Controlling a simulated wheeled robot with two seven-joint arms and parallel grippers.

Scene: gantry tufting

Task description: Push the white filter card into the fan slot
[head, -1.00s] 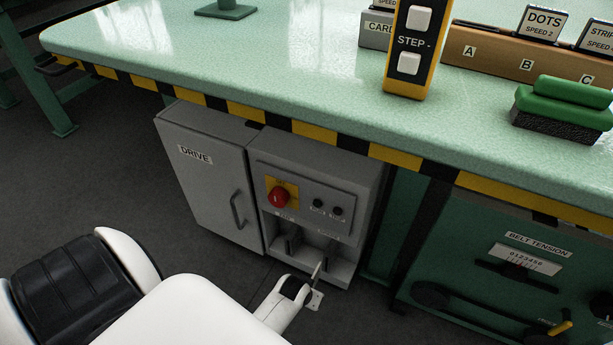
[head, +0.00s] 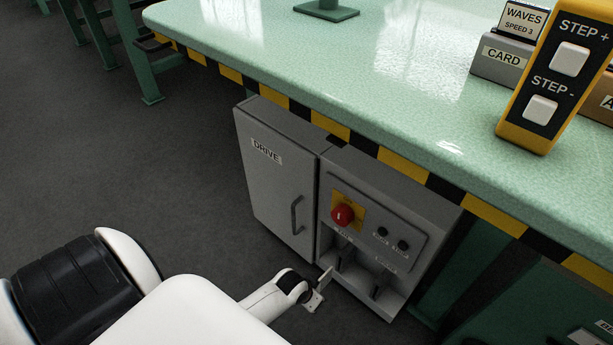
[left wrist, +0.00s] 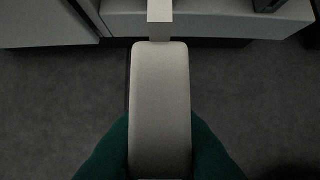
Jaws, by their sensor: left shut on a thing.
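My left gripper (head: 314,292) is low in front of the grey control box, shut on a thin pale card. The white filter card (head: 326,274) stands out past the fingertips, near the lower left of the box's recessed bay. In the left wrist view the card (left wrist: 160,20) shows as a small pale piece beyond the gripper's pale body, in front of a grey front. The bay has two dark upright openings, a left one (head: 346,257) and a right one (head: 379,284). Their labels are too small to read, and I cannot tell whether the card touches either. My right gripper is not in view.
The grey DRIVE cabinet (head: 278,185) adjoins the box on the left. A red knob (head: 342,215) sits above the bay. The green table (head: 390,110) with its striped edge overhangs both. Open floor (head: 170,190) lies to the left.

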